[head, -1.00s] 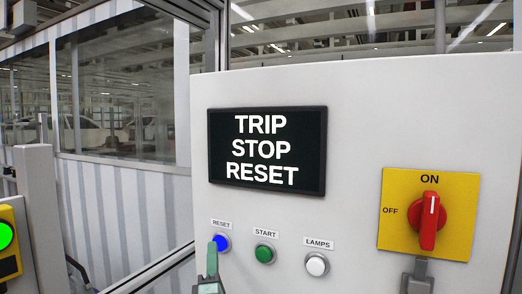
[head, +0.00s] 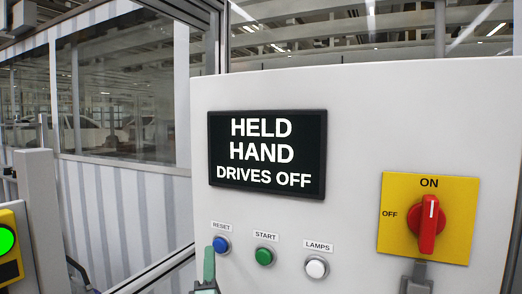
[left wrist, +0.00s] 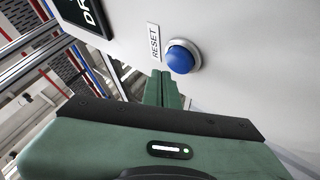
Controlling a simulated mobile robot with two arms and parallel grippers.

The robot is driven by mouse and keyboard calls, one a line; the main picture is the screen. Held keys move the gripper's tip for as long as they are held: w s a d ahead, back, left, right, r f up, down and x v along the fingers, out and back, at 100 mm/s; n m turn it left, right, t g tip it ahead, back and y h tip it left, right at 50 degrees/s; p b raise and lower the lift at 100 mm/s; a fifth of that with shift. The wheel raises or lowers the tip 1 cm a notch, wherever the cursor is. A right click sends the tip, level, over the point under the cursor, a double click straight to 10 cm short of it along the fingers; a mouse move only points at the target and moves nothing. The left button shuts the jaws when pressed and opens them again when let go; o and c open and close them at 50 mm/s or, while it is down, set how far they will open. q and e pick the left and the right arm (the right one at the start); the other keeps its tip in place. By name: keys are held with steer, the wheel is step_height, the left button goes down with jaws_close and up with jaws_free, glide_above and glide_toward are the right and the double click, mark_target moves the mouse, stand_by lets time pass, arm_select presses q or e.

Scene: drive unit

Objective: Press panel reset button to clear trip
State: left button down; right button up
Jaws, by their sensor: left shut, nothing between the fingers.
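The blue RESET button (head: 222,245) is at the lower left of the white panel, under its RESET label, and looks unlit. It also shows in the left wrist view (left wrist: 181,57) as a blue dome in a grey ring. The panel's display (head: 267,152) reads "HELD HAND DRIVES OFF". My left gripper (head: 209,253) is shut and empty, with its green fingers just left of and below the button. In the left wrist view the fingertips (left wrist: 161,75) are beside the button's rim; I cannot tell if they touch the panel. My right gripper is not in view.
A green START button (head: 264,256) and a white LAMPS button (head: 317,267) sit right of RESET. A red rotary switch (head: 429,225) on a yellow plate points to ON. A green light (head: 6,239) glows at the far left.

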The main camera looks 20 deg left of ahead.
arm_select(q)
steer(key=s+p, duration=0.2)
steer(key=s, duration=0.4)
steer(key=shift+a, duration=0.25)
stand_by(1.4)
